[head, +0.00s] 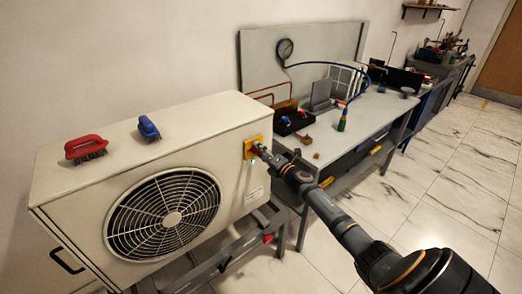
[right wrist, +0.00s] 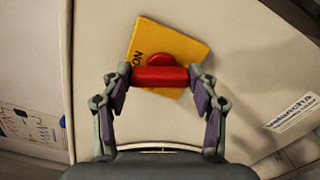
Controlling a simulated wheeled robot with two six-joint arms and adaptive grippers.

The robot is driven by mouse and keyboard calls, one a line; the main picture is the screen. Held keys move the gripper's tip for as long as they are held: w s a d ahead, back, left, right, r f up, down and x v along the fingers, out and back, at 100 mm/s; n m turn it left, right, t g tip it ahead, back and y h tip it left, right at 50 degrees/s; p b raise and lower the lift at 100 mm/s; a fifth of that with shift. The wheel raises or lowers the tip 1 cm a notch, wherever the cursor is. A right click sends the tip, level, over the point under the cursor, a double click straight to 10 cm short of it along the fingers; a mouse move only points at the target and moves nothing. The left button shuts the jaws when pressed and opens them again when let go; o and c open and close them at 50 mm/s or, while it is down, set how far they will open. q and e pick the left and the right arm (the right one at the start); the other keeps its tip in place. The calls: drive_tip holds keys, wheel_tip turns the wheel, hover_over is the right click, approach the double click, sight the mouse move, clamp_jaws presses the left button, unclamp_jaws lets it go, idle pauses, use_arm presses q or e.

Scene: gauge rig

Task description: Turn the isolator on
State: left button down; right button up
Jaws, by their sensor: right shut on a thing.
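The isolator is a yellow plate (head: 248,146) with a red handle, on the right end of the front of a cream outdoor unit (head: 150,200). In the right wrist view, the plate (right wrist: 191,46) looks tilted and bears the letters "ON" by its left edge. The red handle (right wrist: 160,77) lies crosswise in that view. My right gripper (right wrist: 160,79) is shut on the handle, one finger at each end. In the head view, my right gripper (head: 262,153) hides most of the handle. My left gripper is not in view.
A red brush (head: 85,148) and a blue brush (head: 149,129) lie on top of the unit. A workbench (head: 350,115) with a gauge (head: 285,48), a blue hose and tools stands behind, to the right.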

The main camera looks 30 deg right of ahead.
drive_tip(key=shift+m+p, duration=0.9)
drive_tip(key=shift+m, duration=1.2)
drive_tip(key=shift+f, duration=0.1)
drive_tip(key=o, duration=1.1)
drive_tip(key=shift+d, duration=0.1)
drive_tip(key=shift+o, duration=0.2)
drive_tip(key=s, duration=1.2)
drive_tip(key=shift+d, duration=0.4)
